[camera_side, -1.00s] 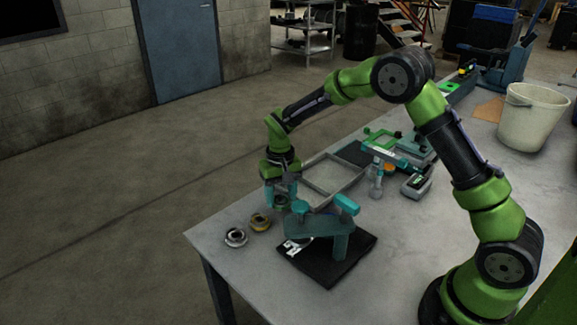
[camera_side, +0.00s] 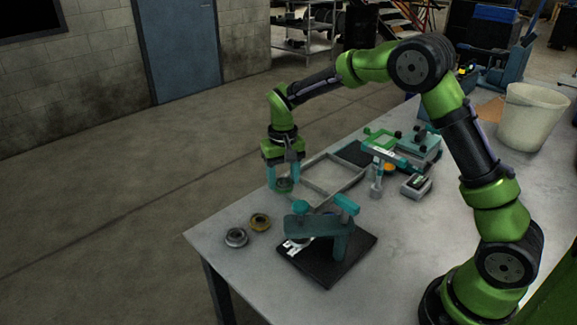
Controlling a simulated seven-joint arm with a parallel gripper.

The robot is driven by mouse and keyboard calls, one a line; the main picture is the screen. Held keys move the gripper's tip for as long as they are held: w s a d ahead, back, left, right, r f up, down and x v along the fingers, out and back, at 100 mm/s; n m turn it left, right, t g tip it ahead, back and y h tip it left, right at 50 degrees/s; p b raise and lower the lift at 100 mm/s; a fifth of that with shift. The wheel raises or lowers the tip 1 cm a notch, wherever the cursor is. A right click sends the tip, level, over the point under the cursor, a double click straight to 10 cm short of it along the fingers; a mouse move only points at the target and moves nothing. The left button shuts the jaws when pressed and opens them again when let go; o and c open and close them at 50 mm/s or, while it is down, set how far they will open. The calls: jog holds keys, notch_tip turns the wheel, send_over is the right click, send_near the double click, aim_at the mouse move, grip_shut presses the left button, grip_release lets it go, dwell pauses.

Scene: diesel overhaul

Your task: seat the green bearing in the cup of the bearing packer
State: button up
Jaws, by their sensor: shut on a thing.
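My gripper (camera_side: 284,181) is shut on the green bearing (camera_side: 284,186), a small dark green ring between its teal fingertips. It holds the bearing behind the bearing packer and left of the grey tray; it appears to be above the table. The bearing packer (camera_side: 320,225) stands near the table's front-left part, a teal press with a black base plate (camera_side: 343,262). A teal knob and a teal handle top it. Its cup is mostly hidden under the teal arm; I cannot make out its inside.
A clear bottle (camera_side: 376,187), a grey meter (camera_side: 416,186) and a white bucket (camera_side: 533,118) stand farther right.

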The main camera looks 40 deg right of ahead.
jog(key=s+d+r, duration=0.2)
jog(key=s+r, duration=0.3)
jog(key=s, duration=0.3)
jog(key=shift+s+d+f, duration=0.1)
jog(key=shift+s+f, duration=0.85)
jog(key=shift+f, duration=0.25)
jog(key=shift+s+d+f, duration=0.1)
jog(key=shift+s+f, duration=0.8)
jog(key=shift+f, duration=0.3)
jog(key=shift+s+d+f, duration=0.1)
jog(key=shift+s+f, duration=0.85)
jog(key=shift+f, duration=0.25)
jog(key=shift+f, duration=0.45)
jog(key=o, duration=1.4)
jog(key=shift+c, duration=0.2)
notch_tip(320, 180, up, 7)
